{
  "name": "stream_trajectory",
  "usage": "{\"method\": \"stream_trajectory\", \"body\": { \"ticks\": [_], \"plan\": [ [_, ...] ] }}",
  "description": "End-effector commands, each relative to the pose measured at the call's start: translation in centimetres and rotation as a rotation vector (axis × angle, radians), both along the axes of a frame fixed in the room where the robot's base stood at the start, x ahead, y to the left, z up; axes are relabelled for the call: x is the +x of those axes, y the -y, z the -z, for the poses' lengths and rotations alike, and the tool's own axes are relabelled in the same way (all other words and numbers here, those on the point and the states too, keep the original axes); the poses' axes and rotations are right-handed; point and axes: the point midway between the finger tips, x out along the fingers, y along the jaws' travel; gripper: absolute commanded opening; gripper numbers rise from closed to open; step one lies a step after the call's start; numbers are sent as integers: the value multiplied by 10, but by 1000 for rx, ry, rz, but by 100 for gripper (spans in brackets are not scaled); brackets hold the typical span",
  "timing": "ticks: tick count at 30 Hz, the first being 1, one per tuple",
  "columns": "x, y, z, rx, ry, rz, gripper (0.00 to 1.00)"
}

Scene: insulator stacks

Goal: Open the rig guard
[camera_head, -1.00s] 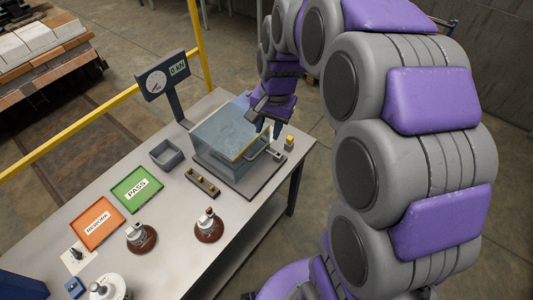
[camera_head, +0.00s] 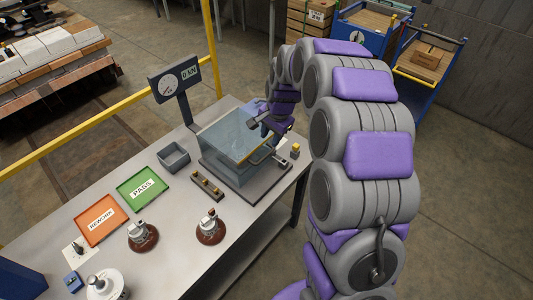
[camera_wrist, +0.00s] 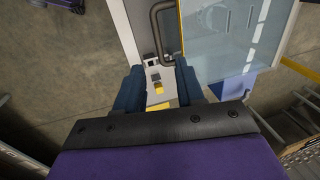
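The rig guard (camera_head: 228,140) is a clear bluish box with a yellow edge, standing on a grey base on the bench. It looks closed. A grey bar handle (camera_head: 262,157) sits at its front right side. My gripper (camera_head: 272,137) is at the guard's right side, close to the handle. In the wrist view, the two dark blue fingers of my gripper (camera_wrist: 158,90) are apart with nothing between them. The handle (camera_wrist: 155,22) shows beyond the fingertips, and the clear guard panel (camera_wrist: 225,40) lies to the right. Contact with the handle cannot be seen.
A gauge (camera_head: 175,82), grey bin (camera_head: 173,158), green PASS tray (camera_head: 142,188), orange REWORK tray (camera_head: 100,219) and two brown-based insulators share the bench (camera_head: 190,270). A yellow rail (camera_head: 100,118) runs behind.

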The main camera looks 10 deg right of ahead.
Motion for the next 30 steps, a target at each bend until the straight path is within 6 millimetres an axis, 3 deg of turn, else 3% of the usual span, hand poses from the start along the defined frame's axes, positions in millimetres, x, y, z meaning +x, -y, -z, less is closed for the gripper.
{"method": "stream_trajectory", "body": {
  "ticks": [6,13,18,28,30],
  "plan": [
    [5,-4,46,1,-6,-1,38],
    [11,-9,80,-1,-4,-1,38],
    [13,-10,91,0,-2,0,38],
    [14,-10,93,-1,-2,0,38],
    [14,-10,93,-1,-2,0,31]
  ]
}}
